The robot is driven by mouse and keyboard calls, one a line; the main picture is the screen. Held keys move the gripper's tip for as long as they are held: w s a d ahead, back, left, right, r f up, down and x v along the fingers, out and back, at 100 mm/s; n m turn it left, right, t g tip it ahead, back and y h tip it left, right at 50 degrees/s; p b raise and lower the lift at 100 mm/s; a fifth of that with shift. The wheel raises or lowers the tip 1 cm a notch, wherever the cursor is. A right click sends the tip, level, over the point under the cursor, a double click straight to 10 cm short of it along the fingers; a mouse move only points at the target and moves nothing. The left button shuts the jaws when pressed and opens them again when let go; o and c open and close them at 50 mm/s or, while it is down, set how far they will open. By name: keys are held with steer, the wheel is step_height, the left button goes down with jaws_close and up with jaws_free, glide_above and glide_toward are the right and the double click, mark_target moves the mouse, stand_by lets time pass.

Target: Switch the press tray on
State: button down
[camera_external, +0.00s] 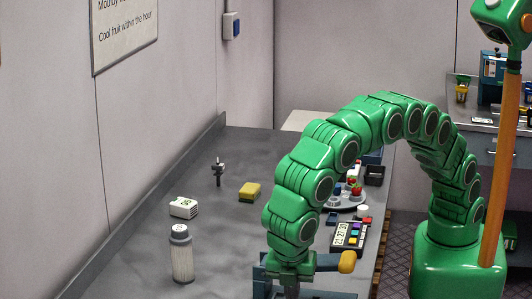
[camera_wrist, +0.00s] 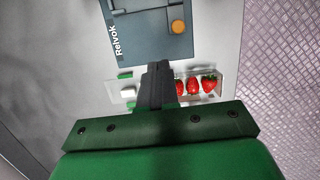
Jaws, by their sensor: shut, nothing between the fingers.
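A blue-grey device marked "Relvok" (camera_wrist: 130,38) lies at the top of the wrist view, with a round orange knob (camera_wrist: 178,26) on its right part. It looks like the press. In the external view the orange knob (camera_external: 347,262) sticks out to the right at the lower edge, and my arm hides much of the device. A pale tray (camera_wrist: 222,82) with several strawberries (camera_wrist: 194,85) lies beside the device. My gripper (camera_wrist: 158,68) is shut and empty, pointing down over the tray, just short of the device's edge. I cannot make out a separate switch.
A keypad with a display (camera_external: 348,237) stands on the counter (camera_external: 140,250) behind my arm. A lidded jar (camera_external: 182,257), a white timer (camera_external: 183,207) and a yellow sponge (camera_external: 249,192) stand to the left. The counter between them is clear.

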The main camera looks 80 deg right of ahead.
steer(key=shift+w+a+r+h, duration=0.1)
steer(key=shift+w+a+h, duration=0.15)
steer(key=shift+a+h, duration=0.3)
steer(key=shift+w+a+r+h, duration=0.1)
steer(key=shift+w+a+h, duration=0.1)
steer(key=shift+a+h, duration=0.35)
steer(key=shift+f, duration=0.15)
steer(key=shift+x, duration=4.65)
steer(key=shift+d+f, duration=0.2)
steer(key=shift+f, duration=0.05)
steer(key=shift+d, duration=1.75)
steer(key=shift+d, duration=0.15)
